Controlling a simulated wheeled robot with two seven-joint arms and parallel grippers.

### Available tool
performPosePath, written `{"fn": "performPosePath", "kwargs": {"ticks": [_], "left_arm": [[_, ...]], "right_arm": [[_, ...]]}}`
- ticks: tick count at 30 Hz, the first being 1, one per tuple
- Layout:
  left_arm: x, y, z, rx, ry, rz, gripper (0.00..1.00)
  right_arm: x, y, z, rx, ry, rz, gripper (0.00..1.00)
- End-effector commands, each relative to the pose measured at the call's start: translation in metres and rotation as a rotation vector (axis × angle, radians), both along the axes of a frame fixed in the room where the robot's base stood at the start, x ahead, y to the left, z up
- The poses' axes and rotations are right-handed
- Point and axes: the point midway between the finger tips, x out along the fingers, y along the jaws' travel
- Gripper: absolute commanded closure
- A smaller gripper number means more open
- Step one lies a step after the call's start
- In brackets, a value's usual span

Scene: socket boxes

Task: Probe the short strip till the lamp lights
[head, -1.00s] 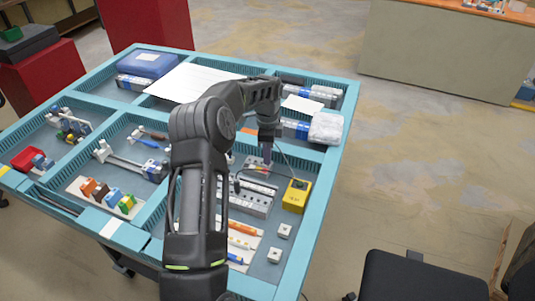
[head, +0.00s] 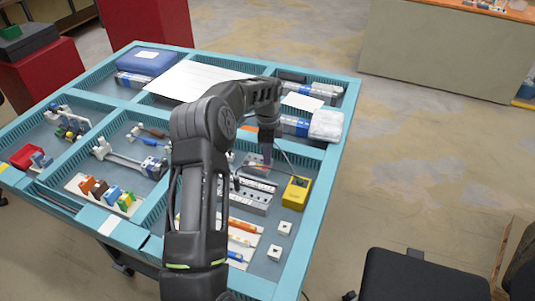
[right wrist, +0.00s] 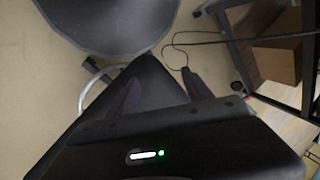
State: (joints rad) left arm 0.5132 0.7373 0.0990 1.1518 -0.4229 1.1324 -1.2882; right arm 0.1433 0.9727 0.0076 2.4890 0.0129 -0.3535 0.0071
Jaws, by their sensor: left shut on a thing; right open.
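My left gripper (head: 267,151) reaches down over the right part of the teal table and is shut on a thin probe, mostly hidden by its fingers. Below it is the short grey strip (head: 256,170) with small coloured marks. I cannot tell whether the tip touches it. A longer grey strip (head: 255,203) lies nearer, partly behind my left arm. A yellow box (head: 296,194) with a dark and greenish top stands to the right, with a dark cable arching to it. Whether its lamp is lit is unclear. My right gripper (right wrist: 160,94) is open and empty, over the floor.
Two small white blocks (head: 284,228) lie near the yellow box. A white wrapped packet (head: 326,125) lies at the table's right edge. Trays at left hold coloured blocks (head: 103,192). A dark chair (head: 415,277) stands to the right; the floor beyond is open.

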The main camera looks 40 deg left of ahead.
Motion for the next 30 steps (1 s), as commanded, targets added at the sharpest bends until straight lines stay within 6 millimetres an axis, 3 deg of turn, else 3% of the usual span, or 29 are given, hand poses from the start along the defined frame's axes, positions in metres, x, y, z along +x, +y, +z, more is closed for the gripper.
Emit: {"fn": "performPosePath", "kwargs": {"ticks": [9,10,18,30], "left_arm": [[-0.0004,-0.0001,-0.0039,-0.001,0.001,0.000,1.00],[-0.0004,-0.0001,-0.0039,-0.001,0.001,0.000,0.82],[-0.0003,-0.0001,-0.0037,-0.001,0.001,0.000,0.59],[-0.0002,0.0000,-0.0036,-0.001,0.001,0.000,0.59]], "right_arm": [[0.0001,0.0000,-0.0020,0.000,0.000,0.000,0.41],[0.0001,0.0000,-0.0020,0.000,0.000,0.000,0.41],[0.0000,0.0000,-0.0020,0.000,0.000,0.000,0.41],[0.0000,0.0000,-0.0020,0.000,0.000,0.000,0.41]]}}
